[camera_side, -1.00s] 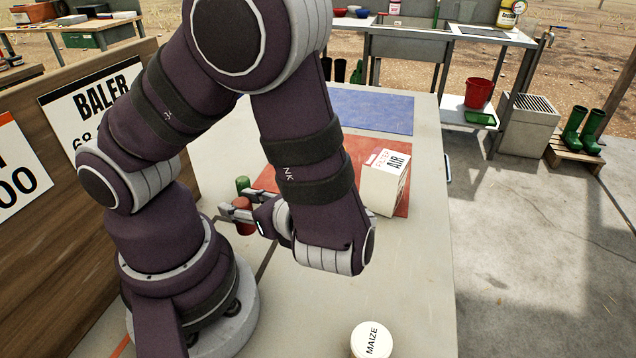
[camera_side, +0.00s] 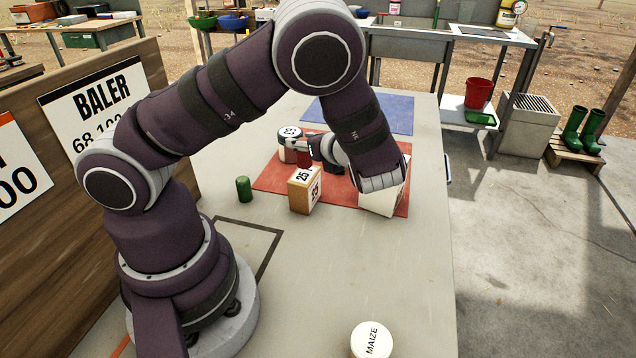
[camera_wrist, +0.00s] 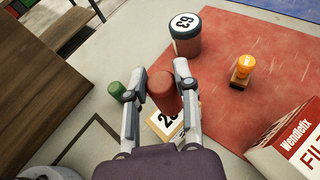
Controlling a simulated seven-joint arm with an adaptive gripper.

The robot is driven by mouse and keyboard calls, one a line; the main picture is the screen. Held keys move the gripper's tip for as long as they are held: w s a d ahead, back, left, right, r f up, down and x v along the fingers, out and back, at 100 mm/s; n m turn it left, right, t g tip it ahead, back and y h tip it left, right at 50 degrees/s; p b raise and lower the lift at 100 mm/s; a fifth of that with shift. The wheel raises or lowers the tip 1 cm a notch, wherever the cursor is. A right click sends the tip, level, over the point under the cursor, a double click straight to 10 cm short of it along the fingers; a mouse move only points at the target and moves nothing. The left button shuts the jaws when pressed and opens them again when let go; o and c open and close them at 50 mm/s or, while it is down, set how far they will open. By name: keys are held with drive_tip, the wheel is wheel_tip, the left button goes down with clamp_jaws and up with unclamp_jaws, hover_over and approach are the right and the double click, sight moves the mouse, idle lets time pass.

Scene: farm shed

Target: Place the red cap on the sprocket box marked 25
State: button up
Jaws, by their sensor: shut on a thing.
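My gripper (camera_side: 312,150) is shut on the red cap (camera_side: 303,158), a small red cylinder. In the wrist view the cap (camera_wrist: 162,88) sits upright-looking between the two fingers (camera_wrist: 160,85). The sprocket box marked 25 (camera_side: 301,197) stands on the red mat's near edge, tan with white labelled faces. In the side view the cap is held over the rear part of the box top; I cannot tell whether they touch. In the wrist view the box (camera_wrist: 160,124) is partly hidden behind the cap and a finger.
A numbered round tin (camera_wrist: 185,47) stands behind the box on the red mat (camera_wrist: 222,110). An orange stamp (camera_wrist: 242,68) and a white filter box (camera_side: 376,204) are to the right. A green cylinder (camera_side: 244,189) stands left. A MAIZE tin (camera_side: 371,340) is in front.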

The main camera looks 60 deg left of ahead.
drive_tip(key=shift+f, duration=1.05)
drive_tip(key=shift+c, duration=0.7)
drive_tip(key=o, duration=1)
drive_tip(key=v, duration=1.2)
drive_tip(key=s+r+n+t+h, duration=0.2)
drive_tip(key=n+h, duration=0.2)
drive_tip(key=n, duration=0.2)
drive_tip(key=s+d+r+n+t+h, duration=0.1)
drive_tip(key=s+r+n+h, duration=0.1)
drive_tip(key=n+h, duration=0.3)
drive_tip(key=s+d+r+n+t+h, duration=0.1)
drive_tip(key=s+r+n+t+h, duration=0.1)
drive_tip(key=n, duration=0.5)
drive_tip(key=shift+s+r+t+h, duration=0.2)
drive_tip(key=shift+s+h, duration=0.1)
drive_tip(key=shift+h, duration=0.35)
drive_tip(key=shift+s+r+t+h, duration=0.1)
drive_tip(key=shift+s+r+h, duration=0.15)
drive_tip(key=shift+h, duration=0.4)
